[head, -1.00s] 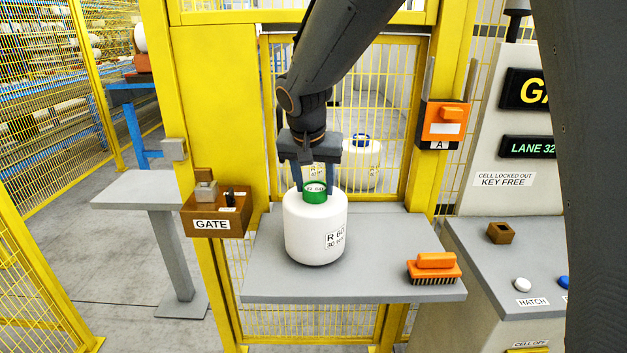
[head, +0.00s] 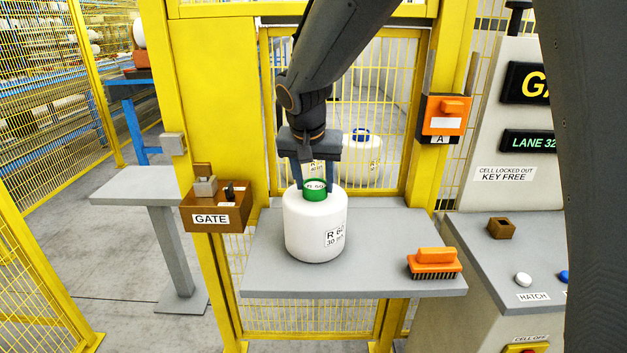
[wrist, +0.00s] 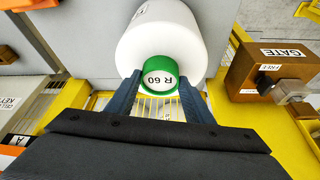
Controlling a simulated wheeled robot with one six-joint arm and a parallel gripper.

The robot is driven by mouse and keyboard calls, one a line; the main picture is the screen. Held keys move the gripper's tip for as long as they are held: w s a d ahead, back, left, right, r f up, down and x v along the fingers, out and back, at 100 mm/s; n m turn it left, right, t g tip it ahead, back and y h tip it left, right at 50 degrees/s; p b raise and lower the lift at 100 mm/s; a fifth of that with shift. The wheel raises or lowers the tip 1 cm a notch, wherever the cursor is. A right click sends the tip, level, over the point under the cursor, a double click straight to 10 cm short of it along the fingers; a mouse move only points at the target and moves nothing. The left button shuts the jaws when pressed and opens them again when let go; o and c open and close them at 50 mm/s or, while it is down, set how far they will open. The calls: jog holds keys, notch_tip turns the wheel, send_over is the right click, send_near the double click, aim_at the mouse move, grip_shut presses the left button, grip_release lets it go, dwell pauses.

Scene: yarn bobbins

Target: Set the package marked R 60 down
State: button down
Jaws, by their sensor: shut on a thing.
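The package marked R 60 (head: 314,232) is a white rounded cylinder with a green core end on top. It stands upright at the left-middle of the grey shelf (head: 390,280) in front of the yellow gate. My gripper (head: 315,186) comes down from above, shut on the green top, with one finger on each side. In the wrist view the white body (wrist: 150,45) and the green end reading R 60 (wrist: 160,75) show between the fingers (wrist: 160,92). The package's bottom appears to meet the shelf; I cannot tell whether its weight rests there.
An orange brush (head: 434,263) lies at the shelf's right end. A brown GATE box (head: 215,212) is left of the shelf. An orange unit marked A (head: 444,118) hangs on the gate post. The console (head: 510,255) stands at right. Another white package (head: 360,172) is behind the mesh.

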jog(key=c, duration=0.8)
grip_release()
jog(key=shift+f, duration=0.1)
